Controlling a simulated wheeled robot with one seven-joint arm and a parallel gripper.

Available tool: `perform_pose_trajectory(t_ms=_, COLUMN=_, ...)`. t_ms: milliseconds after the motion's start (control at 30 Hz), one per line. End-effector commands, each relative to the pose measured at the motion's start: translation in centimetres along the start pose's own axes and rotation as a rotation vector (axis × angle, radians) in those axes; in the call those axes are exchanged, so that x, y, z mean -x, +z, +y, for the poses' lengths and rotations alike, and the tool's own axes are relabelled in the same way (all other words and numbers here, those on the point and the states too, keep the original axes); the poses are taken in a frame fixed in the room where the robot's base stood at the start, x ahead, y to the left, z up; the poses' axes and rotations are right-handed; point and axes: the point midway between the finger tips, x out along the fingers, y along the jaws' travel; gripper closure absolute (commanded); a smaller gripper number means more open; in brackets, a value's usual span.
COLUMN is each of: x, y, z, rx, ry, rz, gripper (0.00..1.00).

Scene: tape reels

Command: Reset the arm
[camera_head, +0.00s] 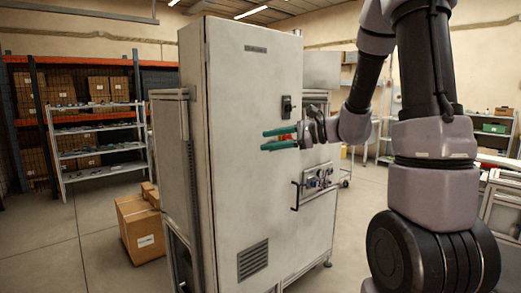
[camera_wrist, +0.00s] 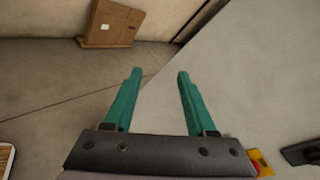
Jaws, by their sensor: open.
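My gripper (camera_head: 279,139) has two green fingers and is in front of the tall grey cabinet (camera_head: 245,200) in the head view. The fingers point left, are apart and hold nothing. In the wrist view my gripper (camera_wrist: 157,78) also shows spread and empty, with the cabinet's pale face (camera_wrist: 255,75) to its right. My arm reaches in from the right of the head view. Part of the cabinet front is hidden behind the gripper.
Cardboard boxes (camera_head: 141,228) stand on the floor left of the cabinet. A grey shelf rack (camera_head: 98,145) stands further back left. A black handle (camera_head: 297,195) with a small panel of fittings (camera_head: 318,179) sits low on the cabinet's right side. Open floor lies at the front left.

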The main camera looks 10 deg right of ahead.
Motion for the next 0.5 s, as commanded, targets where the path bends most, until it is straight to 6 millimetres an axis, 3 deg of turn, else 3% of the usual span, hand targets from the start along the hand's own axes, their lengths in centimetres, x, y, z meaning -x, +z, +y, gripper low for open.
perform_pose_trajectory(t_ms=133, x=0.7, y=3.0, z=2.5, rx=0.118, ry=0.121, rz=0.027, gripper=0.44)
perform_pose_trajectory(t_ms=267, x=2.7, y=6.0, z=6.3, rx=0.315, ry=0.300, rz=0.107, gripper=0.44)
perform_pose_trajectory(t_ms=400, x=6.0, y=7.6, z=9.8, rx=0.560, ry=0.471, rz=0.244, gripper=0.44)
perform_pose_trajectory(t_ms=500, x=8.8, y=8.1, z=11.1, rx=0.744, ry=0.564, rz=0.366, gripper=0.44)
